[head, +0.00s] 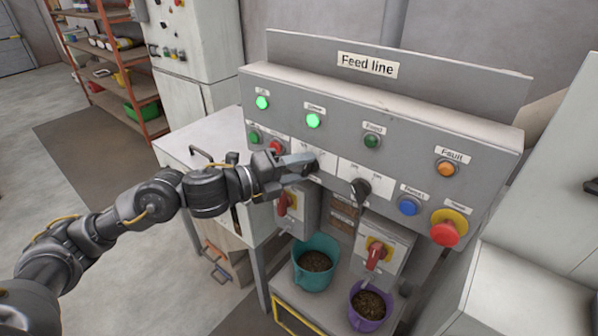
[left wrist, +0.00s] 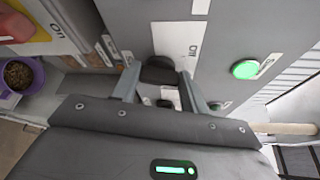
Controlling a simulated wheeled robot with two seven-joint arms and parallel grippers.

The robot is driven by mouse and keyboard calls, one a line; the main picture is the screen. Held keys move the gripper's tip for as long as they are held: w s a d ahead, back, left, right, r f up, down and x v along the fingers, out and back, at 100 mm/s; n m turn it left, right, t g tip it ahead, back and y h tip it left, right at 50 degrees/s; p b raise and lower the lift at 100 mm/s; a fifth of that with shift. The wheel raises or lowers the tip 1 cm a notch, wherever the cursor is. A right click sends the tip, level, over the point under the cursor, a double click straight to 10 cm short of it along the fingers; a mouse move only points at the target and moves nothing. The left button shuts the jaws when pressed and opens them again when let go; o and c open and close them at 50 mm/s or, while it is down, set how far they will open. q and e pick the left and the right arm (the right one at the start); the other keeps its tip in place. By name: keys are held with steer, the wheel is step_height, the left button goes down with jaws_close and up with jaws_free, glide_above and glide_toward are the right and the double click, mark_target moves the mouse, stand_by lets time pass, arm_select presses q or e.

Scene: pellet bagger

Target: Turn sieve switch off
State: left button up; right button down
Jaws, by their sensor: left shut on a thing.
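The sieve switch is a black rotary knob (head: 312,165) on a white plate on the grey "Feed line" panel (head: 400,112), left of a second black knob (head: 361,188). My left gripper (head: 300,164) reaches the panel from the left and is shut on the sieve switch, partly hiding it in the head view. In the left wrist view the knob (left wrist: 158,71) sits between the two fingertips (left wrist: 160,76). The knob's exact pointing is hard to tell. The second green lamp (head: 313,121) above it is lit, also in the left wrist view (left wrist: 245,69). My right gripper is not in view.
The panel also has a lit green lamp (head: 262,103) at left, a dark green Feed lamp (head: 372,141), an orange Fault lamp (head: 446,168), a blue button (head: 408,206) and a red mushroom button (head: 446,233). A teal bucket (head: 316,276) and purple bucket (head: 369,310) stand below.

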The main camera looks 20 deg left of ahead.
arm_select(q)
steer(key=shift+f+n+t+h+b, duration=0.15)
steer(key=shift+n+t+h+b, duration=0.25)
steer(key=shift+n, duration=1.1)
steer(key=shift+f+n+t+h+b, duration=0.2)
steer(key=shift+n+t+b, duration=0.4)
steer(key=shift+n, duration=0.9)
steer(key=shift+f+n+t+h+b, duration=0.1)
steer(key=shift+n+t+h+b, duration=0.3)
steer(key=shift+n, duration=1.1)
steer(key=o, duration=1)
